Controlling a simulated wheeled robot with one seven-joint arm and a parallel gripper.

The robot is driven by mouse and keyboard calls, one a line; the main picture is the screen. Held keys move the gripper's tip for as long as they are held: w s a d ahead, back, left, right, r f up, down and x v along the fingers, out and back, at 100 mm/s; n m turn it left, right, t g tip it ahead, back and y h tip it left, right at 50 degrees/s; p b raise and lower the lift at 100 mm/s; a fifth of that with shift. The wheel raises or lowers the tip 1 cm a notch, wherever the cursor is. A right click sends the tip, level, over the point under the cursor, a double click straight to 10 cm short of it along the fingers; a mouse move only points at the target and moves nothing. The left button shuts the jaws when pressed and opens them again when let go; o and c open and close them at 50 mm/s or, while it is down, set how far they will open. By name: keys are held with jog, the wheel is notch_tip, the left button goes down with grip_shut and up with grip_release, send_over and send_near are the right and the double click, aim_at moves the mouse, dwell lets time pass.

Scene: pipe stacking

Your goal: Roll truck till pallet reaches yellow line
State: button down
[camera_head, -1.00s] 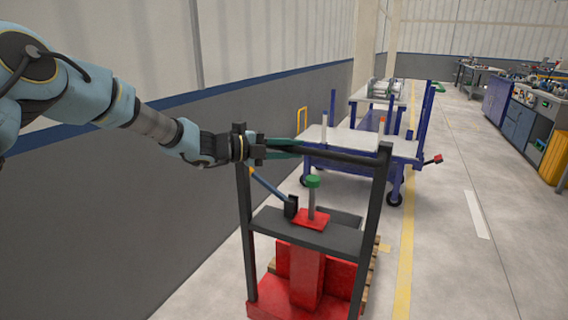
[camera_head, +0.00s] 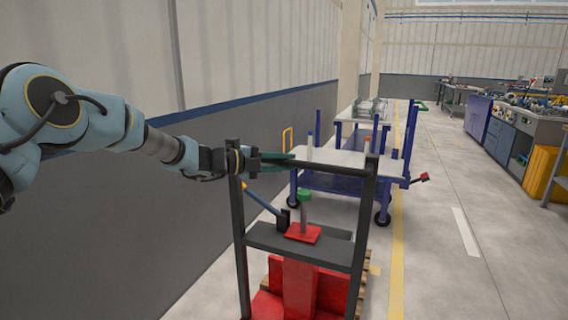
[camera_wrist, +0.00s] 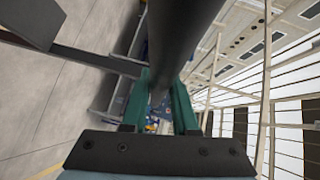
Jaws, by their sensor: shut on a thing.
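The truck (camera_head: 300,241) stands in front of me, with a dark upright frame, a red base and a green-topped post. Its dark top bar (camera_head: 330,166) is the handle. My gripper (camera_head: 285,160) is shut on the left part of this bar; the wrist view shows the green fingers (camera_wrist: 166,105) on either side of the dark bar (camera_wrist: 178,45). A small part of the wooden pallet (camera_head: 368,283) shows beyond the truck's right side; the rest is hidden. The yellow line (camera_head: 397,262) runs lengthwise along the floor to the right of the truck.
A blue cart (camera_head: 345,182) with a pale top stands just ahead of the truck. A grey wall (camera_head: 110,230) runs close along the left. Blue cabinets (camera_head: 502,138) and a yellow bin (camera_head: 540,172) stand at the right. The floor between them is clear.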

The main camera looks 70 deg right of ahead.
jog(key=c, duration=0.7)
grip_release()
jog(key=shift+d, duration=0.15)
jog(key=b+v, duration=0.2)
jog(key=v, duration=0.9)
